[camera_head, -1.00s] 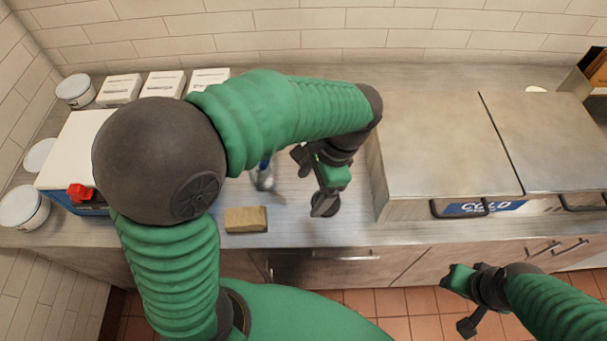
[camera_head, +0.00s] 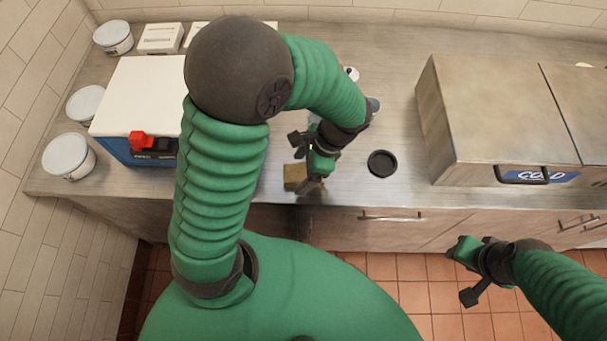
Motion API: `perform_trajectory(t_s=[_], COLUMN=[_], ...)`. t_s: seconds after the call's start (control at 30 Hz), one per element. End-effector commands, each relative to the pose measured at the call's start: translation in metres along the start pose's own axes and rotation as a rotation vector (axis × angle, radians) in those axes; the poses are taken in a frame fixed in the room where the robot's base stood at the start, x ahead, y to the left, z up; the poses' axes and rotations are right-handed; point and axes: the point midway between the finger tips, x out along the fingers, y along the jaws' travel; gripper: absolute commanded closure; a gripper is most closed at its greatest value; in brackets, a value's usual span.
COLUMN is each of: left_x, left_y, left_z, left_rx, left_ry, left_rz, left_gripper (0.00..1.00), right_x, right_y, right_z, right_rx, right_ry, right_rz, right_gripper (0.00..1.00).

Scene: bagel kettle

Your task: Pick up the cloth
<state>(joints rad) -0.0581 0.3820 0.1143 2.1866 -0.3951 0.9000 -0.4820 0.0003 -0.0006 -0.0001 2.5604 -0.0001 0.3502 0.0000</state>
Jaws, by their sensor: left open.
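The cloth (camera_head: 291,177) shows as a small tan, block-like piece on the steel counter near its front edge. My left gripper (camera_head: 304,164) is open at the cloth and covers its right part. I cannot tell whether the fingers touch it. My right gripper (camera_head: 466,272) is open and empty, in front of the counter over the tiled floor.
A black round disc (camera_head: 382,163) lies right of my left gripper. A steel cold box (camera_head: 490,110) fills the right side. A blue and white box with a red knob (camera_head: 140,141) and white tubs (camera_head: 69,157) stand left. Bare counter lies between disc and cold box.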

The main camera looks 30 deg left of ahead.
Motion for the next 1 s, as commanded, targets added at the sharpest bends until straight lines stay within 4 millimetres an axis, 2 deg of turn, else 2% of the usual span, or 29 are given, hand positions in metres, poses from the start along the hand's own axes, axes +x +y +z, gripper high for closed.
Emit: perform_trajectory(t_s=[0.07,0.33,0.7,1.0], left_x=[0.007,0.001,0.010,0.010], left_y=[0.001,0.007,0.002,0.003], left_z=[-0.003,-0.014,-0.006,-0.007], left_rx=[0.001,0.001,0.001,-0.001], left_ry=[-0.004,-0.011,-0.004,-0.012], left_rz=[0.000,-0.010,-0.002,-0.003], left_gripper=[0.20,0.20,0.21,0.60], right_x=[0.001,0.001,-0.001,0.000], right_y=[0.000,0.000,0.000,0.000], right_z=[0.000,0.000,0.000,0.000], right_rx=[-0.001,0.000,0.000,-0.001], right_ry=[0.000,0.000,0.000,0.000], right_rz=[0.000,0.000,0.000,0.000], right_gripper=[0.64,0.64,0.64,0.64])
